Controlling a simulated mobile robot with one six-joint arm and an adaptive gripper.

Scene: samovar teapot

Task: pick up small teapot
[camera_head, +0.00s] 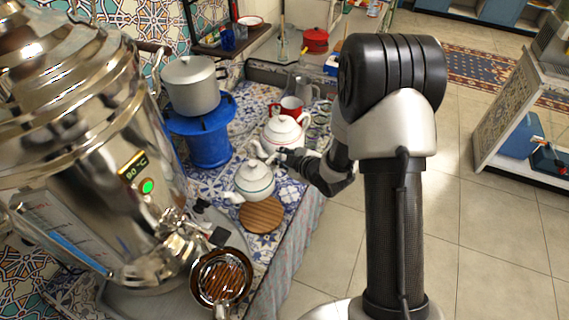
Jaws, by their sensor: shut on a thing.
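A small white teapot with a thin green-grey band (254,182) is on the tiled counter side, its spout pointing to the lower left. My gripper (283,154) reaches in from the right and is shut at the teapot's handle side, at its upper right. The fingers are small and dark here, so the exact grip on the handle is hard to see. The teapot looks upright; I cannot tell if its base touches the counter. A second white teapot with red trim (283,129) stands just behind my gripper, very close to it.
A round wooden trivet (262,215) lies in front of the small teapot. A large shiny samovar (90,150) fills the left. A grey pot (191,86) sits on a blue stand (200,138). A red mug (291,107) is behind. A brown-striped round strainer (222,277) is in front.

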